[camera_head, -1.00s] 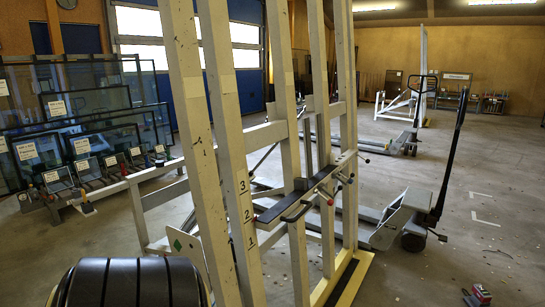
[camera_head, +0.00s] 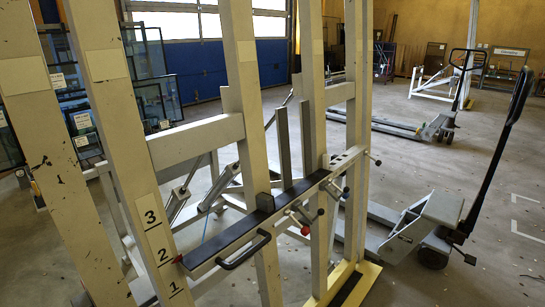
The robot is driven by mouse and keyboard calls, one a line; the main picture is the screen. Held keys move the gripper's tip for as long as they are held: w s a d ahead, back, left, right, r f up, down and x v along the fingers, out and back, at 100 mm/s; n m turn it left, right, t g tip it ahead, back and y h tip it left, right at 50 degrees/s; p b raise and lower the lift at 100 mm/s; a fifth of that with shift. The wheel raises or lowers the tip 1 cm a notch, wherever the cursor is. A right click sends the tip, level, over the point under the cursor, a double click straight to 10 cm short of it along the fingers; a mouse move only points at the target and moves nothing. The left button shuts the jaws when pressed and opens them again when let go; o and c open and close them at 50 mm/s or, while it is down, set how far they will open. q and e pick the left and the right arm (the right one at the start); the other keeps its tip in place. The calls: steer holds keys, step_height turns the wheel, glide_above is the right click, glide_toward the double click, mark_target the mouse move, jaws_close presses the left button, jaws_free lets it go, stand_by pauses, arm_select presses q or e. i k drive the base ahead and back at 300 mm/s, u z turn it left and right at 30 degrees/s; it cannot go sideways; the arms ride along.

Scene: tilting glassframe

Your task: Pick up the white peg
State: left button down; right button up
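I cannot make out a clear white peg. Several short, light-coloured pegs or handles (camera_head: 301,213) with dark knobs stick out of the horizontal bar (camera_head: 230,232) of the tall off-white frame (camera_head: 116,125). They are too small to tell which is the white peg. A red knob (camera_head: 305,230) sits just below them. A black curved handle (camera_head: 243,251) is on the bar's near side. Neither of my grippers shows.
The frame's tall posts stand close in front of me on a yellow-edged base (camera_head: 359,286). A pallet jack (camera_head: 440,212) with a black handle stands to the right. Glass panes (camera_head: 150,103) lean at the back left. The floor at far right is mostly open.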

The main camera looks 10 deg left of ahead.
mark_target(326, 156)
steer(key=z, duration=1.5)
steer(key=i, duration=0.75)
steer(key=z, duration=0.1)
